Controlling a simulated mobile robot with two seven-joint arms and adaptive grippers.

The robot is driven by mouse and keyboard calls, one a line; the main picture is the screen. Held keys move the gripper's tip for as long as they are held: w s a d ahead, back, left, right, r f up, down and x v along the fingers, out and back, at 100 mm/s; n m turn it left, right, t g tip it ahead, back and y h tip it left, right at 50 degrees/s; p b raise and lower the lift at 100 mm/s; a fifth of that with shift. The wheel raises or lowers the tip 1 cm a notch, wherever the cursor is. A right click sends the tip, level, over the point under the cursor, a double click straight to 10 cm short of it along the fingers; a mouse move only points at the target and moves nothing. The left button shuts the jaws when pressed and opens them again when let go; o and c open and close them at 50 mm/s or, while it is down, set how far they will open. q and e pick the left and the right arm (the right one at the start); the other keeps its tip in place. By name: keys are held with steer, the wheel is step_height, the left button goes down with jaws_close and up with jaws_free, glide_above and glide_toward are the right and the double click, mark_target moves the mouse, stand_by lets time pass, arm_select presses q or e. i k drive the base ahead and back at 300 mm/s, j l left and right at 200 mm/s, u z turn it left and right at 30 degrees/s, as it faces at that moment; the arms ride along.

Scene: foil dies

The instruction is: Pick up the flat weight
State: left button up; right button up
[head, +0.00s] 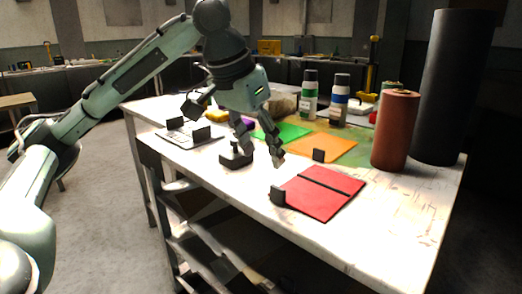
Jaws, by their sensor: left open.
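A dark flat weight (236,158) with a small raised knob on top sits on the white table, near its front left part. My left gripper (264,157) points down over the table just right of the weight. Its two fingers are apart with nothing visible between them. The left finger is close to the weight in the picture; I cannot tell whether they touch. My right gripper is not in view.
A red sheet (320,192) with a dark strip, an orange sheet (322,146) and a green sheet (284,132) lie on the table (385,215). Small black blocks stand at sheet edges. A brown roll (395,130), a tall black roll (452,85) and two bottles stand behind.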

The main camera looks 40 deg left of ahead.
mark_target(233, 158)
steer(key=u, duration=1.35)
